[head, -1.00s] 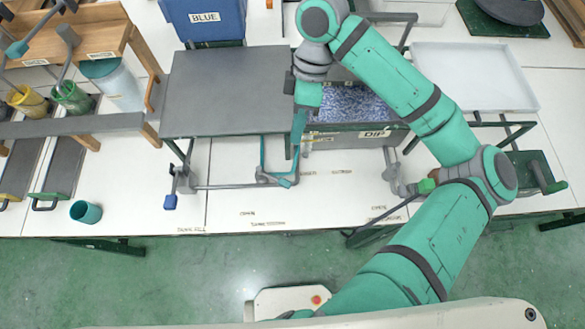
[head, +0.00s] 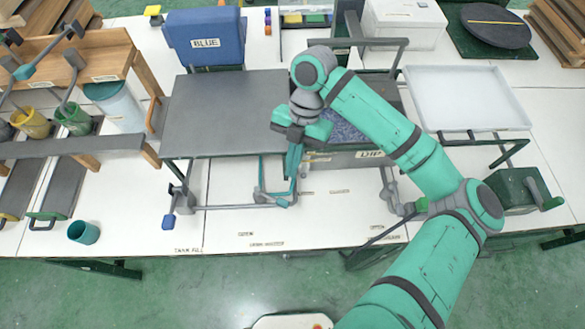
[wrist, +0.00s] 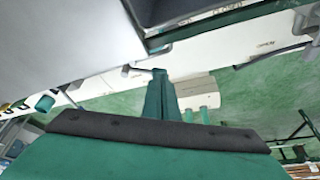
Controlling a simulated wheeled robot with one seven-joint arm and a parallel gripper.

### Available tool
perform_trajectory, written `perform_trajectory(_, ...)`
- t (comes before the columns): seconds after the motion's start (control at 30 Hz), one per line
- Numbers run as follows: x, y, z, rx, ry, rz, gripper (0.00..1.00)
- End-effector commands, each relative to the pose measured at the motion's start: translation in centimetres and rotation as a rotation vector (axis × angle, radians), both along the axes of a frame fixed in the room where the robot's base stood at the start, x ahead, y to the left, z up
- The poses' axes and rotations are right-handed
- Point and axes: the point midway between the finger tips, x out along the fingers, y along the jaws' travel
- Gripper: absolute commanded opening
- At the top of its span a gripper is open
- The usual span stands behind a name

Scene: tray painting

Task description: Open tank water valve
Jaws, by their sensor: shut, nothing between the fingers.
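A grey fitting with a blue handle (head: 169,222) stands at the front left of the tank, above a small label that seems to read "TANK FILL" (head: 188,251). A second grey fitting with a green end (head: 421,205) is at the tank's front right. I cannot tell for sure which one is the tank water valve. The tank (head: 345,160) has a "DIP" label and speckled contents, partly behind my arm. My gripper (head: 291,174) is shut and empty, pointing down at the tank's front, right of the blue handle and apart from it. Its closed fingers (wrist: 162,95) show in the wrist view.
A grey panel (head: 225,110) lies left of the tank opening. A teal bent frame (head: 263,180) stands close beside my fingers. A teal cup (head: 83,232) is at the front left. A white tray (head: 465,98) is at the right. The white front counter (head: 225,228) is mostly clear.

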Motion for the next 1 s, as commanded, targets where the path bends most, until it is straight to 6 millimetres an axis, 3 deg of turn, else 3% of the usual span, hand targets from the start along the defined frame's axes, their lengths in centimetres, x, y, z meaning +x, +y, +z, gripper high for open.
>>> perform_trajectory(0.43, -2.3, 1.3, -6.4, 0.000, 0.001, -0.001, 0.00)
perform_trajectory(0.63, -2.7, 1.4, -7.4, 0.000, 0.000, -0.001, 0.00)
perform_trajectory(1.0, -2.7, 1.4, -7.5, -0.001, -0.001, -0.003, 0.00)
